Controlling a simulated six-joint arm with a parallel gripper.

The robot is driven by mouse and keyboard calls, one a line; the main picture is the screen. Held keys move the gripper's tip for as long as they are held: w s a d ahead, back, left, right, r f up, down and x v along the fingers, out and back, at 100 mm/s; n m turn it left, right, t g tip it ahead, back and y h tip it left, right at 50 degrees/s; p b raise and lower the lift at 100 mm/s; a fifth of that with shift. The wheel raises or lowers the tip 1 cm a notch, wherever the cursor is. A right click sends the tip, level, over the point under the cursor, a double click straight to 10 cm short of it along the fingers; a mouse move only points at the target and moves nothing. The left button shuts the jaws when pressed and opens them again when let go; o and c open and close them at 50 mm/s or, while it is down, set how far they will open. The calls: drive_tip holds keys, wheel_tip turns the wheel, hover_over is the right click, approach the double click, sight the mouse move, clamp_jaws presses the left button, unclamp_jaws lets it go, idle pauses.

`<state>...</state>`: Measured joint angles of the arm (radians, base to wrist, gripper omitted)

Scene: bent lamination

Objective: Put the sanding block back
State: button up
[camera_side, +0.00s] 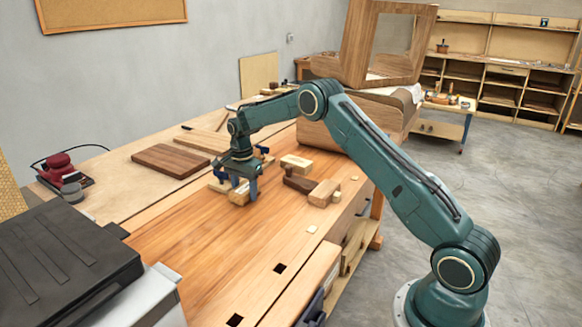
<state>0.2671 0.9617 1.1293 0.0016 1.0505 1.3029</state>
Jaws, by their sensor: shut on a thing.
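My gripper (239,187) points down over the middle of the wooden workbench (190,255). It is shut on a small pale block, which looks to be the sanding block (238,197). The fingers cover part of the block's sides. The block is at or just above the bench top; I cannot tell whether it touches. Another pale piece shows just left of the fingers, partly hidden by the gripper.
A dark board (170,159) lies behind left, and a red sander (62,170) farther left. The bench's front is mostly clear.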

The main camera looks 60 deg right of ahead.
sight(244, 188)
drive_tip(key=shift+f, duration=0.15)
drive_tip(key=o, duration=0.9)
drive_tip(key=shift+o, duration=0.2)
wheel_tip(244, 188, up, 12)
drive_tip(key=shift+r, duration=0.2)
idle(0.5)
